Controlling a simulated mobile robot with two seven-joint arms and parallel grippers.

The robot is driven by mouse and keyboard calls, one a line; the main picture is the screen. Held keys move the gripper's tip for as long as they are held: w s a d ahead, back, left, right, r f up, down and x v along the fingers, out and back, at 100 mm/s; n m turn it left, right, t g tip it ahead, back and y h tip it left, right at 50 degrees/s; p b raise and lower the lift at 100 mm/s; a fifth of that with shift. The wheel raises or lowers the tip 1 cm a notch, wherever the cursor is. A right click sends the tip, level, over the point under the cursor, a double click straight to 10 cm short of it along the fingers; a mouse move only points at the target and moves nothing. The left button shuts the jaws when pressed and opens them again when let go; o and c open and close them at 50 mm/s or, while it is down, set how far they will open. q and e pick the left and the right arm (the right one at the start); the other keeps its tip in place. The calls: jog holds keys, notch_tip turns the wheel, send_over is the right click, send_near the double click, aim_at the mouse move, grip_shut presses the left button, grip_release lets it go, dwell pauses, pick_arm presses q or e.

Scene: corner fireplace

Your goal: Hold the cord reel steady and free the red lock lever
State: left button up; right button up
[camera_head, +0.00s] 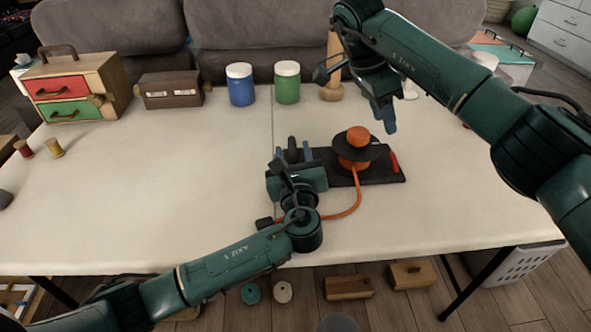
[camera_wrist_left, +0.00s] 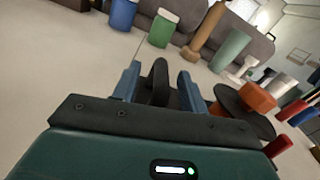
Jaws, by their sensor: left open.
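The cord reel (camera_head: 357,150), an orange drum with a black disc and orange knob, stands on a black base board (camera_head: 378,176). An orange cord (camera_head: 357,195) curves from it toward the front left. The red lock lever (camera_head: 394,162) is at the board's right end and also shows in the left wrist view (camera_wrist_left: 278,146). My left gripper (camera_head: 292,153) is open at the board's left end, with a dark upright handle (camera_wrist_left: 160,82) between its fingers; contact is unclear. My right gripper (camera_head: 387,118) hangs above and behind the reel, apart from the lever; its finger gap is hard to see.
A blue jar (camera_head: 240,85), a green jar (camera_head: 287,83) and a brown box (camera_head: 170,90) line the back of the table. A small drawer chest (camera_head: 75,90) stands at the back left. The table's left middle (camera_head: 170,170) is clear.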

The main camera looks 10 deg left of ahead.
pick_arm(q)
jog(key=shift+x, duration=1.15)
jog(key=shift+c, duration=0.4)
grip_shut()
